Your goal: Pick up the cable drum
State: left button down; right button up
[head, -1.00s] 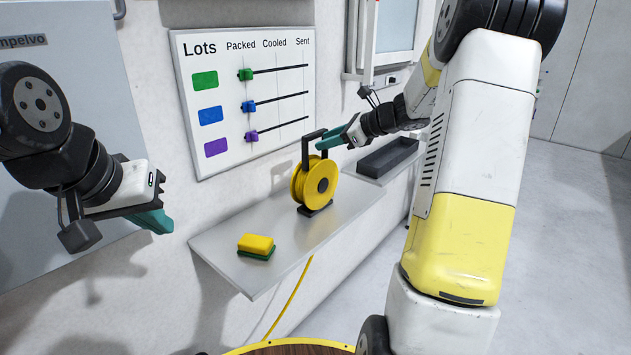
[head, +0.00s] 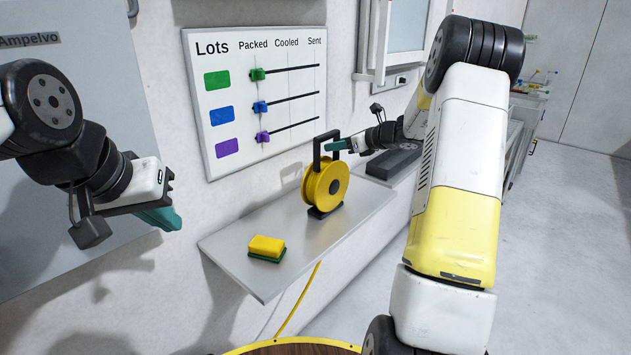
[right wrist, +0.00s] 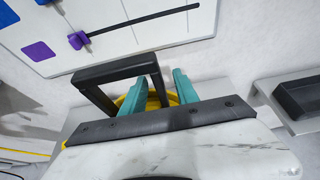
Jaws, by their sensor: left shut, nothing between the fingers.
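The cable drum (head: 322,186) is a yellow reel in a black stand with an upright black handle (head: 317,152). It stands upright on the grey shelf (head: 350,218). My right gripper (head: 338,145) is at the top of the handle, on its right side. In the right wrist view its teal fingers (right wrist: 161,90) are spread apart, with one side of the handle (right wrist: 120,69) appearing between them. Contact cannot be told. The drum is mostly hidden there behind the handle and gripper. My left gripper (head: 168,220) is shut and empty, in the air left of the shelf.
A yellow and green sponge (head: 266,246) lies at the shelf's near left part. A dark tray (head: 393,163) is on a surface beyond the drum. A Lots board (head: 258,95) with coloured sliders hangs on the wall behind. A yellow cable (head: 298,300) hangs below the shelf.

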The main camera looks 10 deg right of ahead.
jog(key=x, duration=0.3)
jog(key=shift+w+a+f, duration=0.1)
grip_shut()
dwell(1.1)
dwell(0.3)
